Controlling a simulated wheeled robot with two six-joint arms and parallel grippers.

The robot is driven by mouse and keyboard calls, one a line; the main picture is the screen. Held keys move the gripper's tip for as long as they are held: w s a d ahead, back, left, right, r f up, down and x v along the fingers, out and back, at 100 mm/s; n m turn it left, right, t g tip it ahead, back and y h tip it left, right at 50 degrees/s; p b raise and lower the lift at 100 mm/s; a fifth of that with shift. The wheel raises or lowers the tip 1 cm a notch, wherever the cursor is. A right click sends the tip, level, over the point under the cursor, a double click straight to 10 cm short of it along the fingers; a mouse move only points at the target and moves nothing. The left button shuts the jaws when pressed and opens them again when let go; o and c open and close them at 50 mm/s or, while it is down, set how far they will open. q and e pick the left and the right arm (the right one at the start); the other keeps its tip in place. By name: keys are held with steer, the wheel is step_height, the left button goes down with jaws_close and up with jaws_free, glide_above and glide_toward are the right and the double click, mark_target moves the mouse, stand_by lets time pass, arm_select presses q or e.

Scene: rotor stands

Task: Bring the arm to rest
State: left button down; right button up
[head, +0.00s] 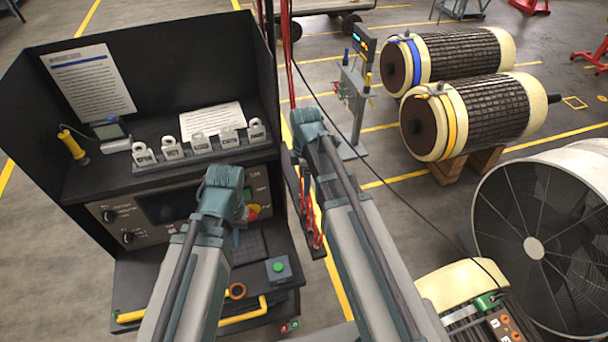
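My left arm comes in from the bottom, and its teal end with the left gripper (222,187) is over the front of the dark test bench (190,168). My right arm reaches up the middle, and its teal end with the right gripper (308,127) is just right of the bench, above the floor and the hanging red leads. The fingers of both grippers are too hidden or small to tell whether they are open or shut. I see nothing held in either one.
Several padlock-like tags (200,143) stand on the bench shelf. Two rotors (475,118) lie on wooden stands at the upper right. A slim instrument post (354,100) stands left of them. A large fan (540,240) and another machine (470,300) are at the lower right.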

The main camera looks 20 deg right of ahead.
steer(key=s+a+f+m+h+b, duration=0.1)
steer(key=s+a+f+m+b, duration=0.9)
steer(key=s+f+m+b, duration=0.2)
step_height(320, 180, down, 3)
steer(key=s+b, duration=0.2)
steer(key=b, duration=0.1)
steer(key=shift+s+a+m, duration=0.15)
steer(key=shift+a+m, duration=0.1)
steer(key=shift+m, duration=0.15)
